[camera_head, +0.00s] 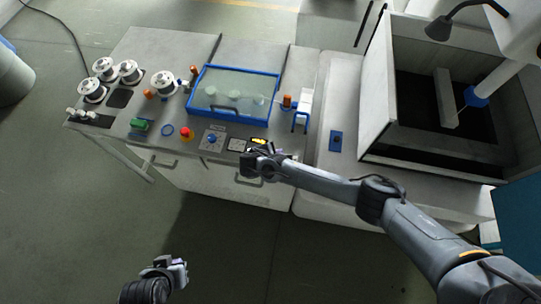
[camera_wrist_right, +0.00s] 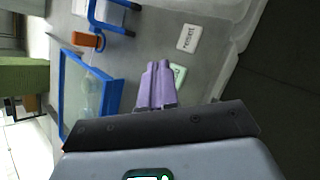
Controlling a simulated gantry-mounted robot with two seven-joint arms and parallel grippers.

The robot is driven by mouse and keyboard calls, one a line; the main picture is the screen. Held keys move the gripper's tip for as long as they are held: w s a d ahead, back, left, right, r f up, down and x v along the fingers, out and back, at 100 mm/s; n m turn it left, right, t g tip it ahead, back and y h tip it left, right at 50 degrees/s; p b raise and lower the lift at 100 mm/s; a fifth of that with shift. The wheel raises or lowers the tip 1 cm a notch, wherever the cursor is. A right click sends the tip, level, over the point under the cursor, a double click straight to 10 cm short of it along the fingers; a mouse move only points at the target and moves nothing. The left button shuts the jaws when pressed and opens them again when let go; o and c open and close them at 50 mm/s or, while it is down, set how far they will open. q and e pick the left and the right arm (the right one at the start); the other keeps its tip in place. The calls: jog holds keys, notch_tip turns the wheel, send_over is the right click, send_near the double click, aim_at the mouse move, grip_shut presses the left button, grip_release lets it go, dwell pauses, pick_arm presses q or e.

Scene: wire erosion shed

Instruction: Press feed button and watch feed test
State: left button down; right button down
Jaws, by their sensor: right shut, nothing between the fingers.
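In the right wrist view, a pale green button or label (camera_wrist_right: 179,74) lies just past my right fingertips and is partly hidden by them; I cannot tell whether they touch. A white plate with dark lettering (camera_wrist_right: 189,38) lies beyond it. My right gripper (camera_wrist_right: 157,64) is shut and empty. In the head view, the right gripper (camera_head: 258,160) is over the front edge of the bench and hides part of the controls there. A small yellow display (camera_head: 259,141) shows just behind it. My left gripper (camera_head: 178,268) is low over the floor, away from the bench; its jaws are unclear.
A blue-framed clear cover (camera_head: 232,91) stands mid-bench, with a blue bracket (camera_head: 301,119) to its right. A red button (camera_head: 186,133) and a blue knob (camera_head: 212,139) sit left of my right gripper. Several spools stand at left. A large open tank (camera_head: 384,95) rises at right.

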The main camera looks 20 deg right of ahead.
jog(key=shift+t, duration=0.3)
jog(key=w+r, duration=0.3)
jog(key=shift+f, duration=0.2)
notch_tip(320, 180, down, 7)
jog(key=b, duration=0.7)
jog(key=shift+s+r, duration=0.1)
jog(key=shift+r, duration=0.05)
jog(key=shift+f+b, duration=0.6)
jog(key=shift+f, duration=0.3)
